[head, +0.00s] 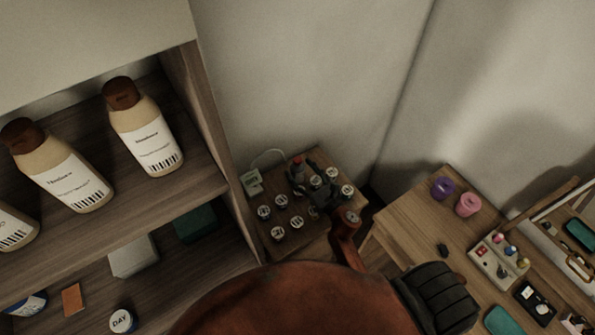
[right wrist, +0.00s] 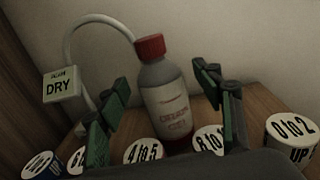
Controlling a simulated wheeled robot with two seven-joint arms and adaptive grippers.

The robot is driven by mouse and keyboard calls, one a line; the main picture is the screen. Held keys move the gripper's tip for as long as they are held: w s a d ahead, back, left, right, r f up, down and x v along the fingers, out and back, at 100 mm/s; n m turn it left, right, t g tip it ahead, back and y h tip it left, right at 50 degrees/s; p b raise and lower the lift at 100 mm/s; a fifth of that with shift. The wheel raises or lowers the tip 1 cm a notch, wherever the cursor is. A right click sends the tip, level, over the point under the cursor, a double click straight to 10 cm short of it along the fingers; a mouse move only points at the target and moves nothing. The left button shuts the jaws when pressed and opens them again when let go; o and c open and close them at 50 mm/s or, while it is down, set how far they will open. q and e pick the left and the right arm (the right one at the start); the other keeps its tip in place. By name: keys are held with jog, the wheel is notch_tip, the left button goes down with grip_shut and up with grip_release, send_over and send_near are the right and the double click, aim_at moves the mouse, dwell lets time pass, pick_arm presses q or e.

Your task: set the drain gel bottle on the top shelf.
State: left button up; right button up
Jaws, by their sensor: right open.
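The drain gel bottle (right wrist: 165,90), pale with a red cap and red lettering, stands upright among labelled tubs. In the head view only its red top (head: 297,164) shows clearly, on the small wooden table (head: 317,158). My right gripper (right wrist: 164,88) is open, with its green-padded fingers on either side of the bottle in the wrist view; I cannot tell whether they touch it. In the head view the right gripper (head: 312,190) reaches over the tubs and hides part of the bottle. The upper visible shelf (head: 193,152) at left holds tan brown-capped bottles (head: 145,130). My left gripper is out of view.
Several round labelled tubs (head: 277,233) crowd around the bottle. A DRY box (right wrist: 62,84) with a white looping cord (right wrist: 78,28) stands beside it. The lower shelf (head: 165,280) holds small boxes. A desk (head: 408,222) with pink and purple cups is at right. Walls stand close behind.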

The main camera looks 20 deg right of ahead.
jog(key=shift+w+a, duration=0.1)
jog(key=shift+w, duration=0.8)
jog(key=shift+a, duration=0.1)
jog(key=shift+c, duration=0.2)
jog(key=c, duration=0.8)
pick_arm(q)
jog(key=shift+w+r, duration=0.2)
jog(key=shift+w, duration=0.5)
pick_arm(e)
jog(key=c, duration=0.7)
